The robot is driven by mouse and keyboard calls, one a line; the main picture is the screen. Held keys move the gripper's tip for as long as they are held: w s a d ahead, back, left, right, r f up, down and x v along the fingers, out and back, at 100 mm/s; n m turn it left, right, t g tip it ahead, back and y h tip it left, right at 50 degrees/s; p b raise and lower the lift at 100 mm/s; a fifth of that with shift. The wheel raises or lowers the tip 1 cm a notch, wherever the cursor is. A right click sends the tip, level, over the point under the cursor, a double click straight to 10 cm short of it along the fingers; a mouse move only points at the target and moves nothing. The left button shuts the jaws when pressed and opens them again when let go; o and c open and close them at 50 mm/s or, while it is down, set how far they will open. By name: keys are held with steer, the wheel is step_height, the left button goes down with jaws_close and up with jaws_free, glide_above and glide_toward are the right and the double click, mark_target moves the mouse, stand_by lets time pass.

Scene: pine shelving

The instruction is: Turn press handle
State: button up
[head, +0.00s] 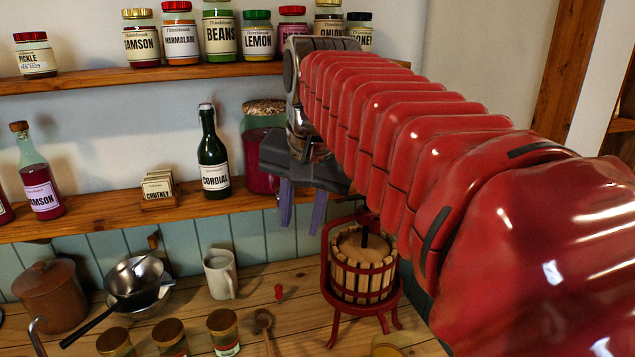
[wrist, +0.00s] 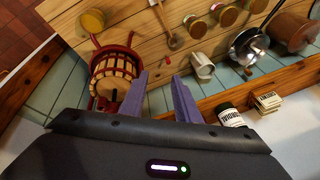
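The press (head: 362,279) stands on the wooden worktop in the head view, with a slatted wooden basket in a red frame on red legs. A dark central screw (head: 364,237) rises from it. My red arm covers its top right, and I cannot make out the handle clearly. The press (wrist: 113,68) shows at the left in the wrist view. My gripper (head: 302,208) is above and left of the press, fingers pointing down, apart from it. In the wrist view my gripper (wrist: 160,88) has its two purple fingers spread, with nothing between them.
A shelf (head: 110,211) behind carries a green cordial bottle (head: 213,155), a large jar (head: 262,140) and chutney packets (head: 158,186). A white mug (head: 220,274), a small red object (head: 278,291) and a wooden spoon (head: 264,322) lie left of the press. Lidded jars stand in front.

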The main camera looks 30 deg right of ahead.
steer(key=w+d+r+m+g, duration=0.1)
steer(key=d+r+m, duration=0.5)
steer(key=d, duration=0.3)
steer(key=w+d+r+m, duration=0.1)
steer(key=d+r+m, duration=0.4)
steer(key=d, duration=0.5)
steer(key=shift+w+d+r+m+g, duration=0.25)
steer(key=shift+w+r+m+g, duration=0.05)
steer(key=shift+r+m+g, duration=0.1)
steer(key=shift+f, duration=0.15)
steer(key=shift+x, duration=6.8)
jaws_close()
